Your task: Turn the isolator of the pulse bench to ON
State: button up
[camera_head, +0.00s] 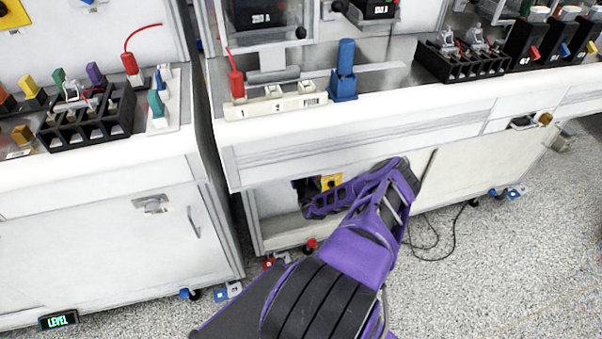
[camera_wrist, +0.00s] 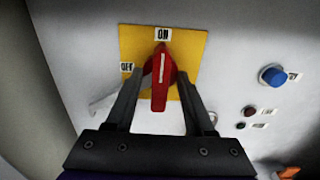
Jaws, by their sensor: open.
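The isolator's red handle (camera_wrist: 161,90) sits on a yellow plate (camera_wrist: 190,45) in the wrist view. An ON label (camera_wrist: 163,34) is above it and an OFF label (camera_wrist: 127,68) is to its left. The handle stands nearly upright, its white line running up toward ON. My gripper (camera_wrist: 160,76) is open, with one dark finger on each side of the handle. I cannot tell whether the fingers touch it. In the head view part of the yellow plate (camera_head: 331,181) shows in a low recess of the bench, beside my gripper (camera_head: 311,194); the handle is hidden there.
A blue button (camera_wrist: 272,76) and smaller red and dark buttons are right of the plate in the wrist view. The bench counter (camera_head: 390,105) overhangs the recess. Another bench (camera_head: 95,240) stands at the left. A dark cable (camera_head: 437,238) lies on the floor at right.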

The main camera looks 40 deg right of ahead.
jog(key=p+v, duration=0.2)
jog(key=v, duration=1.4)
jog(key=shift+s+a+p, duration=0.15)
jog(key=shift+s+p, duration=0.2)
